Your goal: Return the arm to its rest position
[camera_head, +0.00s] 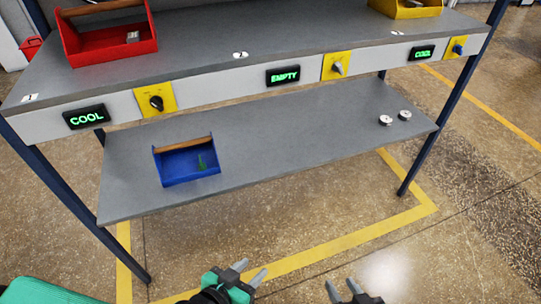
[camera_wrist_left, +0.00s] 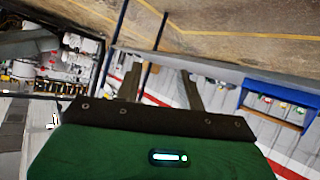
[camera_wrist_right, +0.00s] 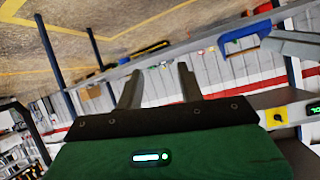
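My left gripper (camera_head: 250,272) is at the bottom middle of the head view, over the floor in front of the bench. Its two fingers are apart with nothing between them; they also show in the left wrist view (camera_wrist_left: 163,82). My right gripper (camera_head: 350,290) is to its right at the bottom edge of the head view, partly cut off. Its fingers are apart and empty, as the right wrist view (camera_wrist_right: 158,85) shows. Both grippers are clear of the bench.
A grey bench (camera_head: 200,52) stands ahead, with a lower shelf (camera_head: 290,135). A red tray (camera_head: 85,48) and a yellow tray (camera_head: 400,9) are on top. A blue tray (camera_head: 176,180) and two small round parts (camera_head: 385,120) are on the shelf. Floor before it is clear.

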